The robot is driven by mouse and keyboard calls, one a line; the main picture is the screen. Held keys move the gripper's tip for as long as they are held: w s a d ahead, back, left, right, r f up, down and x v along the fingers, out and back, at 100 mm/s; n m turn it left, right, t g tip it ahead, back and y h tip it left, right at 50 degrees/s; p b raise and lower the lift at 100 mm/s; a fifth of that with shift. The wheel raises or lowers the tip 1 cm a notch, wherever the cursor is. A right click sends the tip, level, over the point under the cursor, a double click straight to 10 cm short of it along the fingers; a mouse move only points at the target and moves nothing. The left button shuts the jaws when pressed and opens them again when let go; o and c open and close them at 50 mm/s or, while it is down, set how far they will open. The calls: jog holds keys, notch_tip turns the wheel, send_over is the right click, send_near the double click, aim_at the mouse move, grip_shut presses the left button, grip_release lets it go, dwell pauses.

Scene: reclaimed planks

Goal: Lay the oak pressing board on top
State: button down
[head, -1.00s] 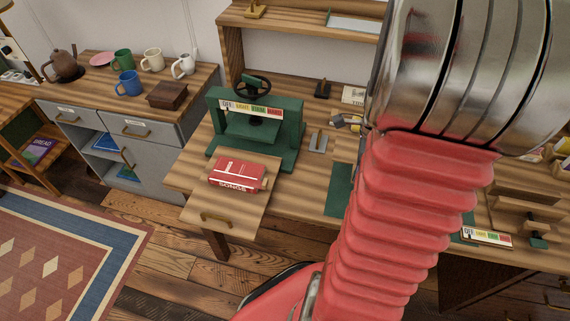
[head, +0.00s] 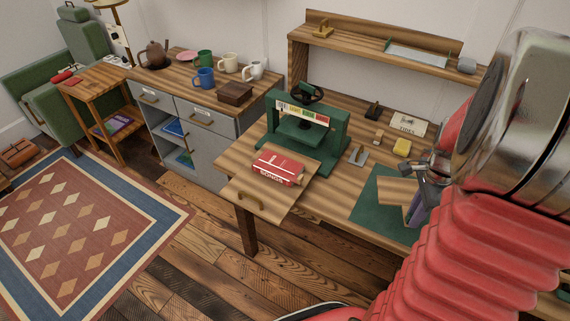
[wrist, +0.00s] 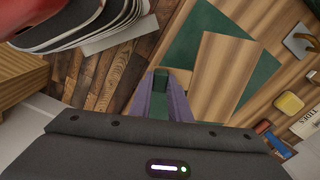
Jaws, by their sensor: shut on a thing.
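The oak board (head: 396,188) is a pale wooden panel over the green mat; it also shows in the wrist view (wrist: 228,70). My gripper (head: 414,208) is shut on its near edge. Whether the board touches the mat is unclear. A red book (head: 278,168) lies flat on the pull-out wooden leaf (head: 262,200), in front of the green press (head: 305,130), left of my gripper. Nothing lies on the book.
The green mat (head: 366,205) lies on the bench. A grey-bladed tool (head: 358,156), a yellow block (head: 402,146) and a card (head: 409,124) lie behind it. A grey cabinet (head: 190,140) with mugs stands left. The floor before the leaf is clear.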

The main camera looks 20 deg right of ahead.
aim_at(384, 196)
jog(key=shift+w+r+n, duration=0.25)
jog(key=shift+w+n, duration=0.25)
jog(key=shift+n, duration=0.5)
jog(key=w+n, duration=0.2)
jog(key=w, duration=0.1)
jog(key=w+a+r+n, duration=0.1)
jog(key=w+n, duration=0.1)
jog(key=n, duration=0.1)
jog(key=w+a+n, duration=0.1)
jog(key=w+n, duration=0.2)
jog(key=shift+w+a+r, duration=0.25)
jog(key=shift+w, duration=0.1)
jog(key=w+a+f+n, duration=0.1)
jog(key=w+a+n, duration=0.5)
jog(key=a, duration=0.8)
jog(key=w+a+n, duration=0.7)
jog(key=w+a, duration=0.5)
jog(key=a, duration=0.2)
jog(key=shift+a+f, duration=0.3)
jog(key=shift+f, duration=0.05)
jog(key=shift+s, duration=0.15)
